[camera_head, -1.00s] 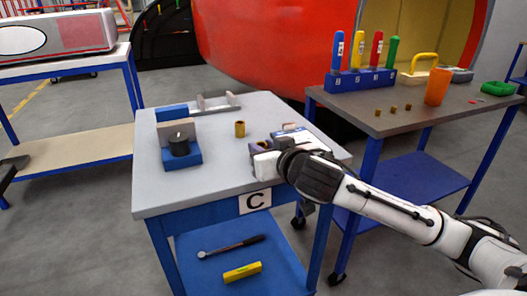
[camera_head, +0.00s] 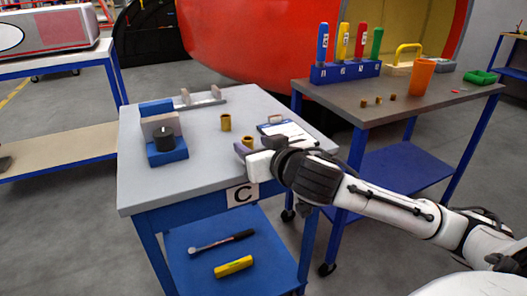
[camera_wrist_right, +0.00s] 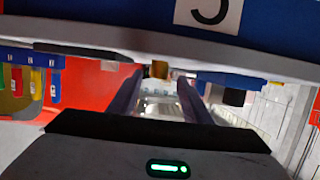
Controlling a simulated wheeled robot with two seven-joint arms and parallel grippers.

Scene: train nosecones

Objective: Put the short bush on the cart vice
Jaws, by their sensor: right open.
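Two brass bushes stand on the cart marked C. One bush (camera_head: 225,122) is in the open near the middle. A second, seemingly shorter bush (camera_head: 247,142) is partly hidden by my right gripper (camera_head: 243,151). My right gripper is open, low at the cart's front right side. In the right wrist view its fingers (camera_wrist_right: 158,95) are spread with nothing between them touching, and a brass bush (camera_wrist_right: 158,69) shows beyond, in the gap. The blue vice (camera_head: 168,155) with a light jaw block stands on the cart's left, with a black cylinder (camera_head: 163,138) at it. My left gripper is out of view.
A clipboard (camera_head: 287,131) lies behind my right gripper. A grey bracket (camera_head: 200,97) is at the cart's back. The right table (camera_head: 345,98) holds a screwdriver rack (camera_head: 345,73), several small brass pieces and an orange cup (camera_head: 421,78). The cart's front middle is clear.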

